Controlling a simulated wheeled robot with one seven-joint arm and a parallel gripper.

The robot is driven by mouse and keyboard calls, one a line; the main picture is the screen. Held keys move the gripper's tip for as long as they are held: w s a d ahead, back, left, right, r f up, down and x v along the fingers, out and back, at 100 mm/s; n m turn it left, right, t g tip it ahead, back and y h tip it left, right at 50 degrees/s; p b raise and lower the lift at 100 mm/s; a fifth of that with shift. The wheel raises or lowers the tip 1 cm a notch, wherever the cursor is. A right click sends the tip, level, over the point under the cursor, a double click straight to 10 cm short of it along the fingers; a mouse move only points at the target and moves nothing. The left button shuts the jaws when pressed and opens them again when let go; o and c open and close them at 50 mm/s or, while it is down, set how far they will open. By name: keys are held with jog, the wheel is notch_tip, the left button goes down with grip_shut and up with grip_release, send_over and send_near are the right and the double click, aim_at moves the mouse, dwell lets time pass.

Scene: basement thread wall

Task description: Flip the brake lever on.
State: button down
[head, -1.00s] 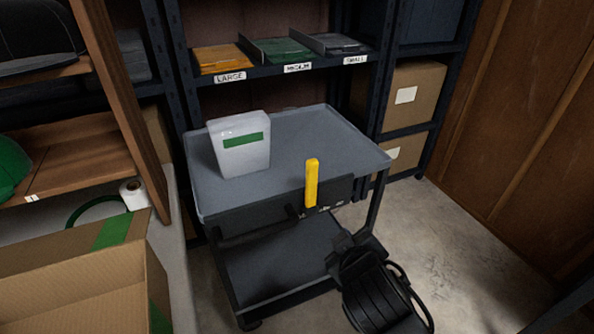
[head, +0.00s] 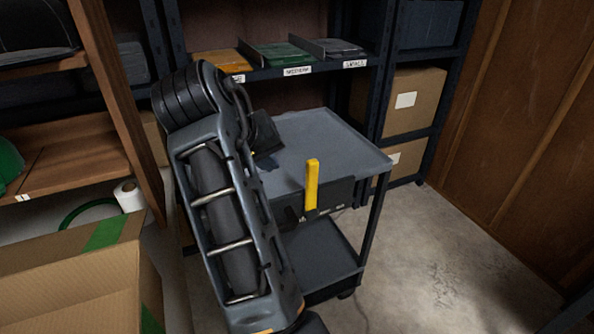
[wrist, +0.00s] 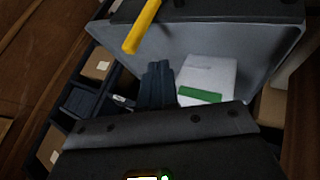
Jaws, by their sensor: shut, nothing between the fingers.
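The yellow brake lever (head: 311,186) stands upright on a dark plate (head: 334,193) at the front edge of the grey cart (head: 335,140). Small white marks show on the plate below it. In the wrist view the lever (wrist: 143,26) crosses the top of the picture, slanted. My gripper (wrist: 158,66) shows there with its dark fingers together and empty, below the lever in the picture and apart from it. In the head view my arm covers the cart's left part, and the gripper's fingers are hard to make out.
A white bin with a green label (wrist: 207,75) is on the cart top, hidden by my arm in the head view. Shelving with trays (head: 283,55) stands behind. An open cardboard box (head: 75,275) is at left. The floor at right (head: 450,250) is clear.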

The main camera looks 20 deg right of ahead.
jog(key=shift+a+r, duration=0.65)
jog(key=shift+r, duration=0.05)
jog(key=shift+f, duration=0.1)
jog(key=b, duration=0.1)
send_over(311, 190)
jog(key=a, duration=0.3)
notch_tip(311, 190, down, 8)
jog(key=shift+a, duration=0.15)
jog(key=shift+w, duration=0.1)
